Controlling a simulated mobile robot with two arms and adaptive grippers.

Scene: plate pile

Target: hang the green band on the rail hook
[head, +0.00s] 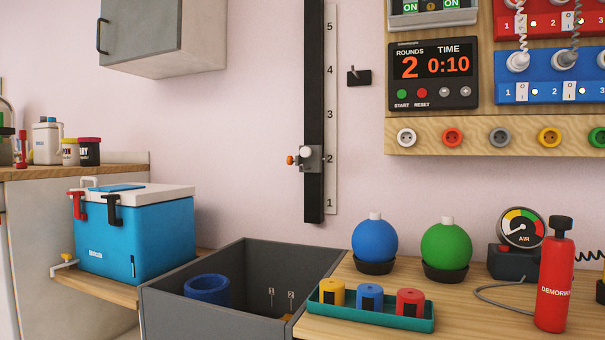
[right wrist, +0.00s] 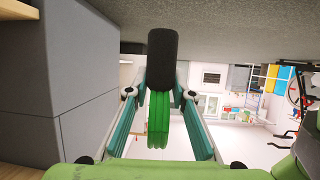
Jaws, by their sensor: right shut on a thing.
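The green band (right wrist: 158,122) shows edge-on in the right wrist view. My right gripper (right wrist: 160,95) is shut on it, with a finger on either side. A dark rounded piece (right wrist: 161,58) lies just beyond the band; I cannot tell what it is or whether they touch. In the head view a black vertical rail (head: 314,100) with a number scale is on the wall. Its grey carriage (head: 312,163), with a white peg-like end and an orange knob, sits near mark 2; no band shows on it. Neither gripper shows in the head view.
A grey open bin (head: 240,262) below the rail holds a blue ring (head: 207,290). A blue cooler (head: 140,235) stands left; blue (head: 374,241) and green (head: 446,246) balls stand right. A small black wall hook (head: 358,76) is right of the rail.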

